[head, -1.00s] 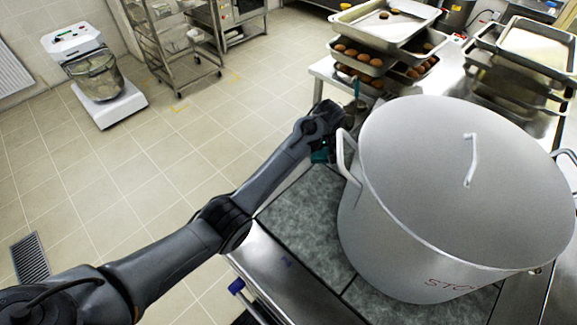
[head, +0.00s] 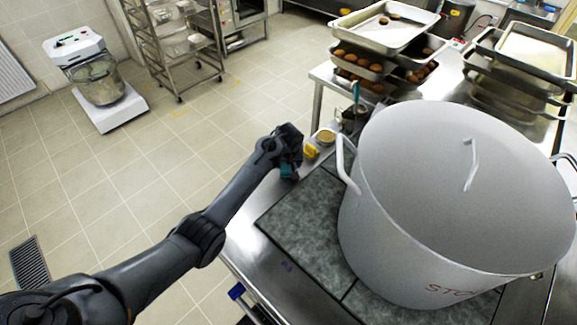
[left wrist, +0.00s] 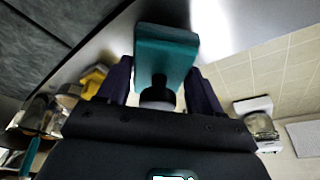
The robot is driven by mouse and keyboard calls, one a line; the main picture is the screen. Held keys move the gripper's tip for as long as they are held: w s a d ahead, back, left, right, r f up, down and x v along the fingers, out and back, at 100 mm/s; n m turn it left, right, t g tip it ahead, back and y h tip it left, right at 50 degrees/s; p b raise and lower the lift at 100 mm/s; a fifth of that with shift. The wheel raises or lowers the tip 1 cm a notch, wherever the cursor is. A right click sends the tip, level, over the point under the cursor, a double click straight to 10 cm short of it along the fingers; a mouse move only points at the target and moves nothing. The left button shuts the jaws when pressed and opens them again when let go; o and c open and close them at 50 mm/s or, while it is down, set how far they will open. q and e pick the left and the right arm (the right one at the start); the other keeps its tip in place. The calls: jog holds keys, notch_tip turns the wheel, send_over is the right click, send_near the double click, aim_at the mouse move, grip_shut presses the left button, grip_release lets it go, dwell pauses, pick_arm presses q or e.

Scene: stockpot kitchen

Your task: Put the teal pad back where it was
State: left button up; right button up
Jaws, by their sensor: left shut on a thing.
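The teal pad (left wrist: 166,52) is a small block held between the fingers of my left gripper (left wrist: 164,90) in the left wrist view. In the head view the left gripper (head: 289,166) is above the counter's left edge, left of the stockpot, and the pad (head: 288,171) shows as a small teal patch under it. The large grey stockpot (head: 400,230) stands on the dark slabs, its left handle (head: 346,165) close to the gripper's right. My right gripper is not in view.
A yellow item (head: 311,151) and a small round tin (head: 325,137) sit on the counter just beyond the gripper. A dark container with a teal-handled tool (head: 356,92) stands behind the pot handle. Stacked trays (head: 385,30) are at the back. Bare steel counter (head: 246,238) lies at front left.

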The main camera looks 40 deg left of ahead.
pick_arm(q)
jog(key=shift+f, duration=0.9)
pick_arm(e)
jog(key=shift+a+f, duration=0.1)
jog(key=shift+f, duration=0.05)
pick_arm(q)
jog(key=shift+f, duration=0.1)
jog(key=o, duration=1)
